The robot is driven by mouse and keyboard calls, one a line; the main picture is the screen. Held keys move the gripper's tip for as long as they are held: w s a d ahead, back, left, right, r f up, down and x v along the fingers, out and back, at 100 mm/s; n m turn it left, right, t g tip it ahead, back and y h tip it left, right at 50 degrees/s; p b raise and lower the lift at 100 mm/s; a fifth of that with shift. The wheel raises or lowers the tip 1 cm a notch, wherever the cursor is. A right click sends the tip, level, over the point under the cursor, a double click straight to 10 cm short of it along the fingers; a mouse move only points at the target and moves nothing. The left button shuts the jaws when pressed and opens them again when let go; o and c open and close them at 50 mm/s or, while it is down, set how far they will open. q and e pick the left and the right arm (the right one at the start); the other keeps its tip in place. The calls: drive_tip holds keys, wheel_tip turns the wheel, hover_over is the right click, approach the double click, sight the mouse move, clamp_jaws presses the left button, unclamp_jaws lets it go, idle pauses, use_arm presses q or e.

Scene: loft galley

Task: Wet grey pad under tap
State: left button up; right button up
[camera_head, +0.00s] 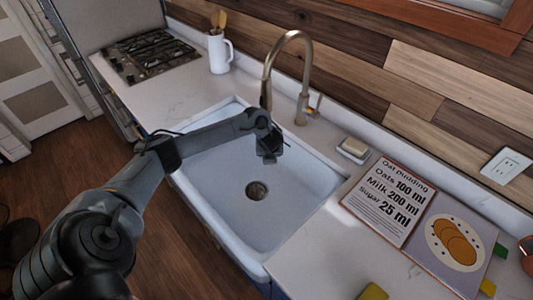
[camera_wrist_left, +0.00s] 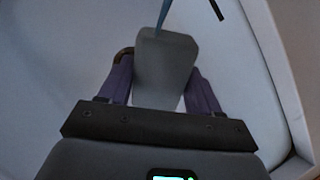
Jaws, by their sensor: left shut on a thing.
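The grey pad (camera_wrist_left: 165,65) sits between the two fingers of my left gripper (camera_wrist_left: 160,95) in the left wrist view; the gripper is shut on it. A thin pale-blue streak, which looks like water, meets the pad's far end. In the head view my left gripper (camera_head: 269,157) is inside the sink (camera_head: 220,190), below the spout of the tap (camera_head: 290,40) and above the basin floor. The pad cannot be made out there. The tap has a lever (camera_head: 316,104) at its base. My right gripper is not in view.
A soap dish (camera_head: 352,156) stands right of the tap. A recipe board (camera_head: 388,200) and a picture-covered book (camera_head: 452,245) lie on the right counter, near a yellow item (camera_head: 373,292). A white jug (camera_head: 219,52) with utensils and a hob (camera_head: 150,55) are at left.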

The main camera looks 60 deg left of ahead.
use_arm(q)
drive_tip(key=shift+s+a, duration=0.15)
drive_tip(key=shift+s, duration=0.05)
drive_tip(key=shift+s+a, duration=0.15)
drive_tip(key=shift+s, duration=0.15)
drive_tip(key=shift+p, duration=0.3)
drive_tip(key=shift+s+d+r+p, duration=0.15)
drive_tip(key=shift+s+d+p, duration=0.2)
drive_tip(key=shift+d+p, duration=0.3)
drive_tip(key=s+d+p, duration=0.3)
drive_tip(key=d+p, duration=0.2)
drive_tip(key=shift+s+d, duration=0.25)
idle(0.8)
